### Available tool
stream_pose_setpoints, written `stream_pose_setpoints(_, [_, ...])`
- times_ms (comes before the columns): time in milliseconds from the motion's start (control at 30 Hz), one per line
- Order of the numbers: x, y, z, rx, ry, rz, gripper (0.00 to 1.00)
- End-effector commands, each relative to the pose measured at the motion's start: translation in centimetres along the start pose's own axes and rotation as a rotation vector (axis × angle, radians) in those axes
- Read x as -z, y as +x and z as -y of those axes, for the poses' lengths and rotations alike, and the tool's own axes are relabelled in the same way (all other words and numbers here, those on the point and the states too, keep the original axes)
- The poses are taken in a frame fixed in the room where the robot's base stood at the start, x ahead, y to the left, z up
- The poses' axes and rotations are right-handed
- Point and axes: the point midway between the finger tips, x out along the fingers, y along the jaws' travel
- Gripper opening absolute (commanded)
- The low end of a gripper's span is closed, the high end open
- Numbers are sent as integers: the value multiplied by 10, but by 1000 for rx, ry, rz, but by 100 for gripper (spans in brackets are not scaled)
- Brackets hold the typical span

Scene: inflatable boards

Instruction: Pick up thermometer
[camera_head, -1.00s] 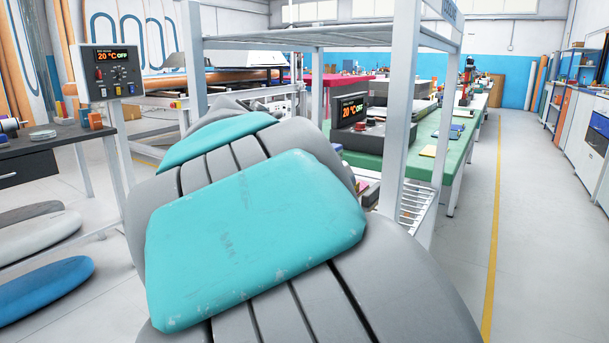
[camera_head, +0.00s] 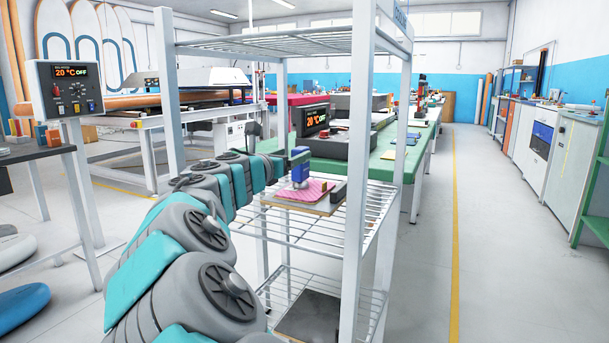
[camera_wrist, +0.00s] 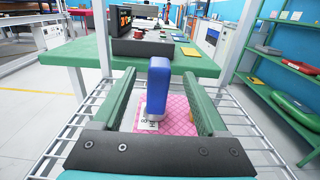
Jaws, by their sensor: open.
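A blue upright tool, which looks like the thermometer (camera_head: 300,167), stands on a pink patterned pad (camera_head: 318,190) on the wire shelf of a white rack. In the wrist view the thermometer (camera_wrist: 158,88) is between the two green fingers of my gripper (camera_wrist: 160,75), with a gap on each side. My gripper is open and holds nothing. The pink pad (camera_wrist: 180,117) lies below, with a small white printed label beside the thermometer's foot. In the head view my arm reaches to the shelf from the lower left, and the fingers are hard to make out.
White rack posts (camera_head: 358,200) stand close around the shelf. A small dark block (camera_head: 338,190) sits at the pad's right. Behind is a green table (camera_head: 340,164) with a grey control box. A green shelf unit (camera_wrist: 265,75) stands at right. The aisle floor (camera_head: 490,240) is clear.

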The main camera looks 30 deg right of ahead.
Motion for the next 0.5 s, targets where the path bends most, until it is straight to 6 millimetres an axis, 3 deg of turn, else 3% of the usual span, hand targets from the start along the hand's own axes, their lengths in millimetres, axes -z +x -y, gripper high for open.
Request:
stream_pose_setpoints(300, [1, 43, 0, 0, 1, -3, 75])
stream_pose_setpoints(500, [-2, 55, 0, -2, 3, 1, 75])
